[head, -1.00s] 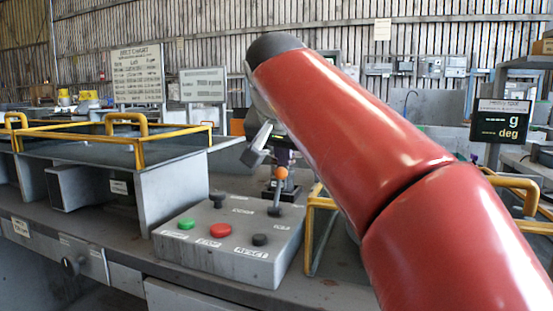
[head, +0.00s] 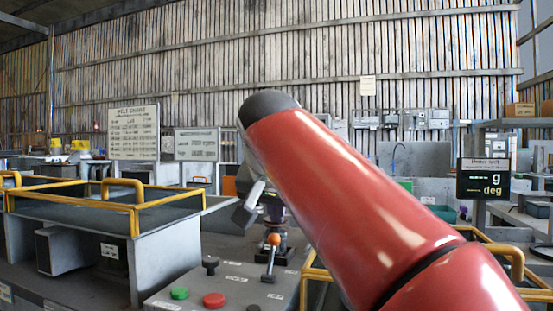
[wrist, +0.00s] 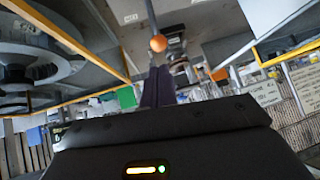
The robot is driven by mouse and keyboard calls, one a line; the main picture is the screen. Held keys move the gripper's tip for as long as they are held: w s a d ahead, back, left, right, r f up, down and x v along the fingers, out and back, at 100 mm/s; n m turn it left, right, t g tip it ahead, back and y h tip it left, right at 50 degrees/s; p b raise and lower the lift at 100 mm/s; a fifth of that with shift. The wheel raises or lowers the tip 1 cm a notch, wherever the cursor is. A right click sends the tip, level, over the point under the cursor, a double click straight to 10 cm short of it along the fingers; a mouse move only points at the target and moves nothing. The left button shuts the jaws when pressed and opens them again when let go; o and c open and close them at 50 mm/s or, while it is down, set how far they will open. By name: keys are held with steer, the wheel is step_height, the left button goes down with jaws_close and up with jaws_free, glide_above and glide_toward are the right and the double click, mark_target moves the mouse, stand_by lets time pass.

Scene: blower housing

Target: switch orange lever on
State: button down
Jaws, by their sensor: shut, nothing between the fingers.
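The orange lever is a thin stem with an orange ball knob (head: 273,240), rising from the grey control box (head: 232,285). It stands nearly upright, leaning slightly right in the head view. In the wrist view the orange knob (wrist: 158,43) is just past my fingertips, near the top centre. My gripper (head: 275,213) shows partly behind my red arm, just above and behind the knob in the head view. In the wrist view its dark fingers (wrist: 158,76) are together with nothing between them. I cannot tell whether they touch the lever.
The box also has a black knob switch (head: 210,264), a green button (head: 180,293) and a red button (head: 213,300). Yellow-railed bench units flank it, one at left (head: 135,215) and one at right (head: 515,262). A display (head: 484,184) stands at right.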

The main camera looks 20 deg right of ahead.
steer(key=s+r, duration=0.3)
steer(key=r, duration=0.7)
steer(key=shift+s+a, duration=0.25)
steer(key=shift+s, duration=0.1)
